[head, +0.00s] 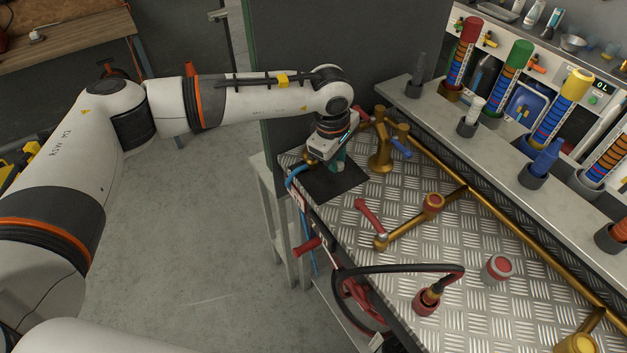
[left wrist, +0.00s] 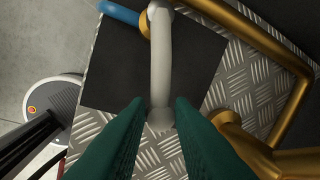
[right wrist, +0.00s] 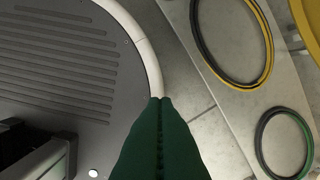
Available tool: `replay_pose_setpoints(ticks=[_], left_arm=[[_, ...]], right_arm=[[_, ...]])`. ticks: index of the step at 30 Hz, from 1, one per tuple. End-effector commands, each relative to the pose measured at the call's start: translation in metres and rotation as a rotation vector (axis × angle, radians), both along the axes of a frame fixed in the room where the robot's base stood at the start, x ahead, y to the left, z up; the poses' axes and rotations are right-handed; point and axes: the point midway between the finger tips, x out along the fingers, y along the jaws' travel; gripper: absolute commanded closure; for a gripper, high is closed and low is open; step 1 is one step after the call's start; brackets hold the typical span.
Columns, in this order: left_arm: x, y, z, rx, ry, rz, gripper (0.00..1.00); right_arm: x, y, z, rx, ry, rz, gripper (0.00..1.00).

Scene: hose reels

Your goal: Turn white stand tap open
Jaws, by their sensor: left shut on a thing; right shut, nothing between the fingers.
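The white tap lever (left wrist: 160,60) shows in the left wrist view as a pale bent bar above a black square mat (left wrist: 120,75). Its near end lies between the green fingers of my left gripper (left wrist: 160,103), which is shut on it. In the head view my left gripper (head: 338,162) points down over the black mat (head: 335,185) at the far left corner of the metal bench, and the wrist hides the lever. My right gripper (right wrist: 161,100) shows only in the right wrist view, shut and empty, with its fingers together.
Brass pipes (head: 440,160) run along the chequer-plate bench (head: 470,240). A brass stand with a blue lever (head: 397,147) is just right of my left gripper. A red lever (head: 370,215) and a black hose (head: 400,268) are nearer. Hose rings (right wrist: 235,85) lie below my right gripper.

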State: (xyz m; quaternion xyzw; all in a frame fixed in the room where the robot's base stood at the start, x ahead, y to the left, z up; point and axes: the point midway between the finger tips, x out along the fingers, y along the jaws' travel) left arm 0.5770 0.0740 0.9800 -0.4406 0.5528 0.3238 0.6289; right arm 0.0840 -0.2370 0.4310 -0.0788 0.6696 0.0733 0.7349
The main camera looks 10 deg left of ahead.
Motion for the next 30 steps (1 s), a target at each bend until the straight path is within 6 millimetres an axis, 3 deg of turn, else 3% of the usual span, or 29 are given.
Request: replay_pose_setpoints(ticks=[1, 12, 21, 30], left_arm=[[0.005, -0.007, -0.007, -0.002, -0.003, 0.039, 1.00], [0.029, -0.018, -0.004, -0.003, -0.004, 0.384, 1.00], [0.049, -0.017, -0.001, -0.004, -0.005, 0.670, 1.00], [0.067, -0.011, 0.001, -0.003, -0.005, 0.937, 1.00]], right_arm=[[0.000, 0.000, -0.018, 0.000, 0.000, 0.000, 1.00], [0.000, 0.000, -0.062, 0.000, 0.000, 0.000, 1.00], [0.000, 0.001, -0.085, 0.001, 0.000, 0.000, 1.00], [0.000, 0.001, -0.096, 0.002, -0.001, 0.000, 1.00]])
